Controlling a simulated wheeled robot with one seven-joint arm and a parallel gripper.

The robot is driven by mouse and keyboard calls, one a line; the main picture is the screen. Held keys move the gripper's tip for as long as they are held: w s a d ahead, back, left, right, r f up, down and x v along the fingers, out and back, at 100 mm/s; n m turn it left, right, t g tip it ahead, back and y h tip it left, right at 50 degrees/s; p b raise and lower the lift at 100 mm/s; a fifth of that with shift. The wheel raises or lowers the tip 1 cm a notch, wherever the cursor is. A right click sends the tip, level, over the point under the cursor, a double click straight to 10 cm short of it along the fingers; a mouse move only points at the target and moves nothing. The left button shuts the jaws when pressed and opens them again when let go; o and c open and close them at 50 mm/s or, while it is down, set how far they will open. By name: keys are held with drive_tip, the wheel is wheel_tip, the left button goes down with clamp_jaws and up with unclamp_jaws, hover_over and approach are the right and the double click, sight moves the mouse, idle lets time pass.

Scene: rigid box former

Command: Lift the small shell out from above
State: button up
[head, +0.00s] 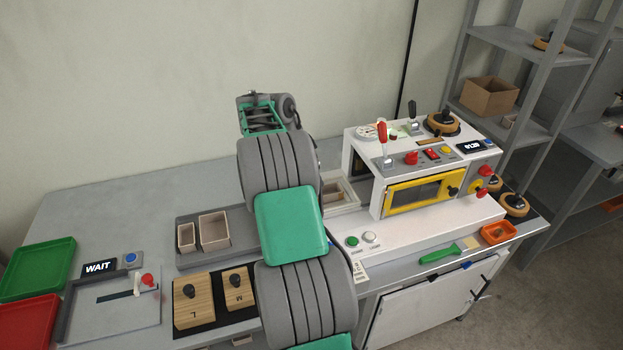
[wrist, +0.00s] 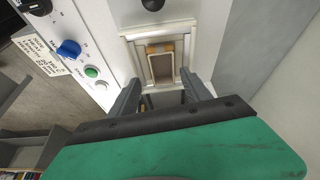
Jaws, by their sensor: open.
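In the wrist view, a small open shell (wrist: 162,70) with a tan upper edge sits inside a pale stepped frame (wrist: 133,50). My gripper (wrist: 164,78) is open, its two grey fingers apart on the left and right of the shell in the picture, with nothing held. I cannot tell the height between fingertips and shell. In the head view, the frame (head: 346,207) shows beside the white machine, partly behind my arm, with a pale box wall (head: 333,192) in it. My fingers are hidden there.
The white machine (head: 440,235) with a yellow-framed window stands right of the frame. Two open boxes, a smaller (head: 187,237) and a larger (head: 214,232), stand on a grey plate at left. Wooden blocks L (head: 193,304) and M (head: 238,290) lie in front. A sign (head: 98,267) reads WAIT.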

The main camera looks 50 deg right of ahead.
sight(325, 187)
drive_tip(key=shift+m, duration=0.6)
drive_tip(key=x, duration=0.2)
drive_tip(key=d+p+x, duration=0.1)
drive_tip(key=x, duration=0.5)
drive_tip(key=shift+s+d+r+p, duration=0.15)
drive_tip(key=shift+s+d+p, duration=0.05)
drive_tip(key=shift+d+p, duration=0.15)
drive_tip(key=shift+f, duration=0.4)
drive_tip(key=shift+c, duration=0.6)
drive_tip(key=shift+r, duration=0.1)
drive_tip(key=c, duration=1)
